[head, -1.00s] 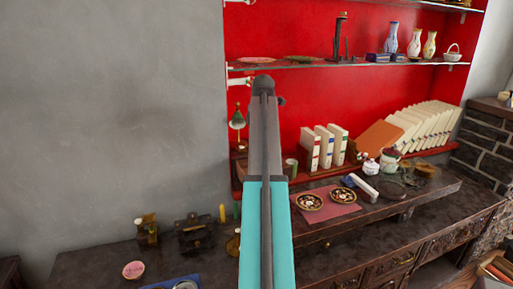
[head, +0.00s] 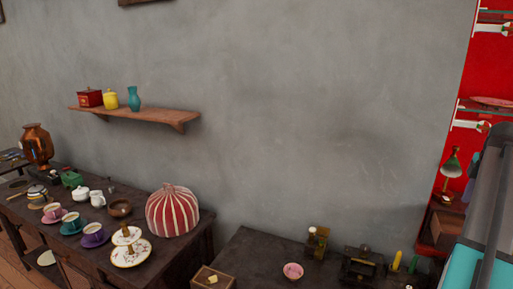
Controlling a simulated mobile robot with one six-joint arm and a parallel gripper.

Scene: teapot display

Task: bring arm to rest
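Part of my arm (head: 482,230), dark grey and teal, rises along the right edge of the head view. It is cut off by the frame's edge. My gripper does not show, so its opening and anything in it are hidden. I see nothing held.
A dark table (head: 255,253) bears a pink bowl (head: 293,271) and dark items near my arm. On the left, another table holds cups, a tiered stand and a striped tea cosy (head: 172,212). A wooden shelf (head: 150,115) juts from the grey wall. A green lamp (head: 452,163) stands beside my arm.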

